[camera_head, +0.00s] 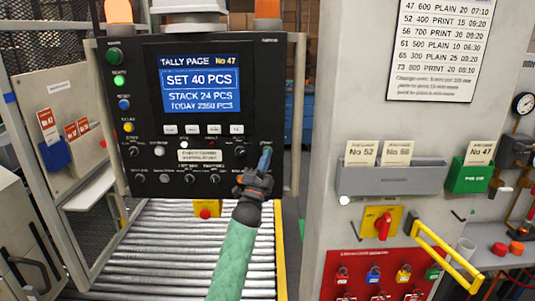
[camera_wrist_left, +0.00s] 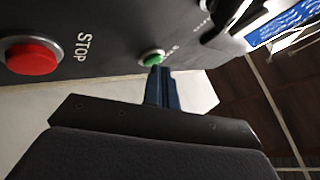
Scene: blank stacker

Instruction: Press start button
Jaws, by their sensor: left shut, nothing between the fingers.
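The control panel (camera_head: 205,110) has a screen (camera_head: 200,80) reading "SET 40 PCS" and "STACK 24 PCS". My left gripper (camera_head: 265,158) is shut and empty, its blue fingertips at the panel's lower right. In the left wrist view, a green button (camera_wrist_left: 152,57) in a pale ring sits right at the tips of my left gripper (camera_wrist_left: 160,70); its label is too small to read fully. Whether the tips touch it, I cannot tell. In the head view the fingers mostly cover that spot. A red button (camera_wrist_left: 32,57) marked "STOP" lies left of it. My right gripper is not in view.
Several knobs and small buttons surround the fingers on the panel. A roller conveyor (camera_head: 160,250) runs below, with a yellow-and-red emergency button (camera_head: 207,209) at its far end. A grey pillar (camera_head: 335,60) with card holders (camera_head: 390,178) stands to the right.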

